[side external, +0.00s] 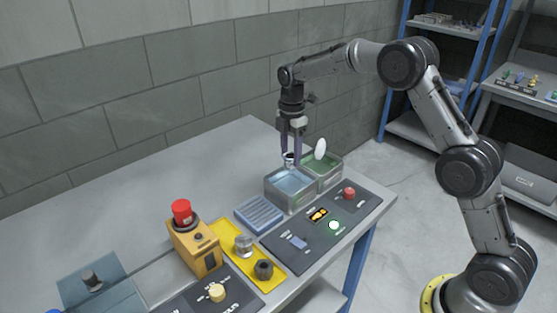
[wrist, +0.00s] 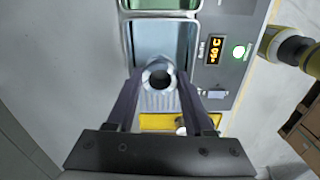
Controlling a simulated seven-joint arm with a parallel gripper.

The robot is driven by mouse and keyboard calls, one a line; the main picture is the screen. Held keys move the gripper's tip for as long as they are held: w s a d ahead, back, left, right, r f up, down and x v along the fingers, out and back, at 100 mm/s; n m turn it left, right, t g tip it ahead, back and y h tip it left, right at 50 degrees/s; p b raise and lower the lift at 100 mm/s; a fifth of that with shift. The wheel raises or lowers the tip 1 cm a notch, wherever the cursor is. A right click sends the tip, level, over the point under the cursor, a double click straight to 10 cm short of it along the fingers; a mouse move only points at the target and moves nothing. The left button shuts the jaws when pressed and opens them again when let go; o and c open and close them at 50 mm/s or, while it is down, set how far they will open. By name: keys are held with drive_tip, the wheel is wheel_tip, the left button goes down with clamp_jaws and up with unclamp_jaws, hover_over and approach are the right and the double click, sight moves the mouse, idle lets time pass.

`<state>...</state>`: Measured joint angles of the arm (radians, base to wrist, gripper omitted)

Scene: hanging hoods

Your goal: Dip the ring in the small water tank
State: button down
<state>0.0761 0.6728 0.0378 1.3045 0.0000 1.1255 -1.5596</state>
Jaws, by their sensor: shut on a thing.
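My gripper (side external: 290,160) is shut on a grey metal ring (side external: 288,158). In the wrist view the ring (wrist: 158,76) sits between the two fingertips, with its dark hole facing the camera. The small tank with bluish water (side external: 268,188) stands below my gripper. It also shows in the wrist view (wrist: 128,45), partly hidden behind the ring and fingers. The ring appears just above the tank's opening; its exact height over the water is hard to tell.
A second tank with green liquid (side external: 338,170) adjoins the water tank, with a white oval piece (side external: 320,149) above it. A blue ribbed rack (side external: 258,214), yellow tray (side external: 229,240), orange box with red top (side external: 196,248) and dark control panel (side external: 318,238) are nearby.

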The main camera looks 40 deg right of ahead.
drive_tip(key=shift+d+f, duration=0.1)
drive_tip(key=shift+f, duration=5.3)
drive_tip(key=shift+r, duration=0.35)
idle(1.0)
drive_tip(key=shift+r, duration=4.2)
